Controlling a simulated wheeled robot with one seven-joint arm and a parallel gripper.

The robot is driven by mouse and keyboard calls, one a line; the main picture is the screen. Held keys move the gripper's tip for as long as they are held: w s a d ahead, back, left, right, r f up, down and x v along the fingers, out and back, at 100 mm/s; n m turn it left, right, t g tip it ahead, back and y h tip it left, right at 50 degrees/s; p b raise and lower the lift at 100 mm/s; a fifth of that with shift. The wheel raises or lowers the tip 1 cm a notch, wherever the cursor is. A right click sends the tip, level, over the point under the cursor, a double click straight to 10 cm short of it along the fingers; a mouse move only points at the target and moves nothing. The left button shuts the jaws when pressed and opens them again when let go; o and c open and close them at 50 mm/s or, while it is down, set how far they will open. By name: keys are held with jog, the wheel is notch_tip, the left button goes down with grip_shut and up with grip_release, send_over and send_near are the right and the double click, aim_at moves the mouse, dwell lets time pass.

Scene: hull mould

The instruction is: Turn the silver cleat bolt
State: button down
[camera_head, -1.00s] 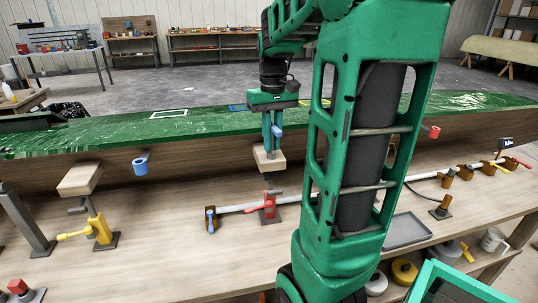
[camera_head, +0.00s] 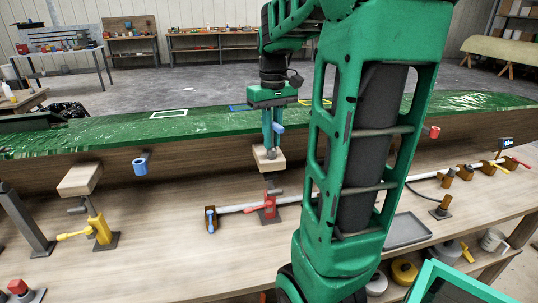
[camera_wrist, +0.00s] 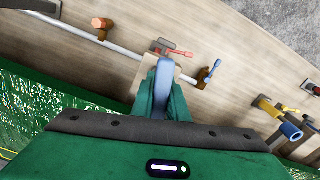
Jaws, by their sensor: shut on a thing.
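My gripper (camera_head: 272,146) points down at the hull mould's near edge, above a pale wooden pad (camera_head: 268,160). In the wrist view my gripper (camera_wrist: 160,95) has a blue piece (camera_wrist: 164,75) between its green fingers and is shut on it. The blue piece also shows beside the fingers in the head view (camera_head: 278,128). Below the pad is a grey fitting (camera_head: 275,188) over a red clamp (camera_head: 267,206). I cannot pick out a silver cleat bolt with certainty; the fingers hide what lies under the blue piece.
The green-filmed hull (camera_head: 200,127) runs across behind the wooden bench (camera_head: 160,250). A long silver bar (camera_head: 240,208) lies near the red clamp. A yellow clamp (camera_head: 100,230) and a blue tube (camera_head: 140,163) are to the left. A grey tray (camera_head: 407,232) sits right of my arm.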

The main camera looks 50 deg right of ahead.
jog(key=shift+r, duration=2.1)
